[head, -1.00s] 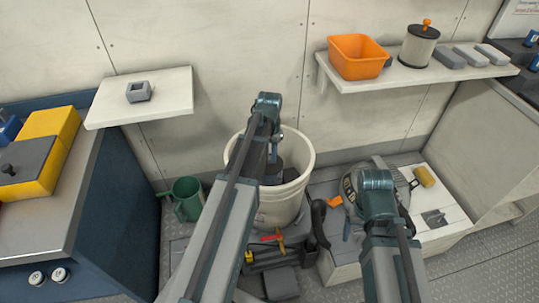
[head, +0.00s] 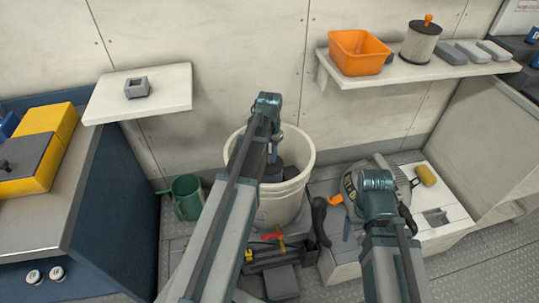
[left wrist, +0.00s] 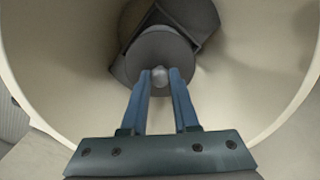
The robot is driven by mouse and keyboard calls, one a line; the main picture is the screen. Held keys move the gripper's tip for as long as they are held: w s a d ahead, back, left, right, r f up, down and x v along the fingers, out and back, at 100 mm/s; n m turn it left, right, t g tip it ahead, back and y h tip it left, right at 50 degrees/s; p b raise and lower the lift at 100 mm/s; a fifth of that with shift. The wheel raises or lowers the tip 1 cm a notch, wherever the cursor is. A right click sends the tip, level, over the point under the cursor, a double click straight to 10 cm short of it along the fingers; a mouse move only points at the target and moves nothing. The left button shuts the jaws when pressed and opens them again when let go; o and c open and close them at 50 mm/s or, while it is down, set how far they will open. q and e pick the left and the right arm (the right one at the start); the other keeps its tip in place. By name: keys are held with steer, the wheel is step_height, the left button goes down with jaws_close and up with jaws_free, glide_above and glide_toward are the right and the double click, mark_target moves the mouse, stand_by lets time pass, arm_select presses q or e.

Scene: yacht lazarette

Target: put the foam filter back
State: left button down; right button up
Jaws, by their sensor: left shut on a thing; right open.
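A cream bucket (head: 301,205) stands on the floor in the middle. My left gripper (left wrist: 160,76) reaches down into it and is shut on the pale knob of a dark grey round piece (left wrist: 157,52), which may be the foam filter. In the left wrist view, a dark angular body shows behind this piece; I cannot tell whether they are joined. In the head view my left arm partly hides the dark piece (head: 292,172) inside the bucket. My right gripper (head: 378,180) is open, over the white bench at right; its fingertips are hard to see.
A grey hollow block (head: 137,88) sits on the left wall shelf (head: 170,99). The right shelf (head: 400,73) holds an orange bin (head: 358,53), a pleated canister (head: 419,45) and grey blocks. A green jug (head: 187,197) stands left of the bucket, a tool tray (head: 280,255) in front.

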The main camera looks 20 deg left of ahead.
stand_by(0.6)
arm_select(q)
steer(key=c, duration=0.6)
jaws_free()
steer(key=shift+r, duration=0.1)
step_height(320, 180, up, 14)
steer(key=p, duration=1.3)
steer(key=shift+f+p, duration=0.2)
steer(key=shift+p, duration=0.15)
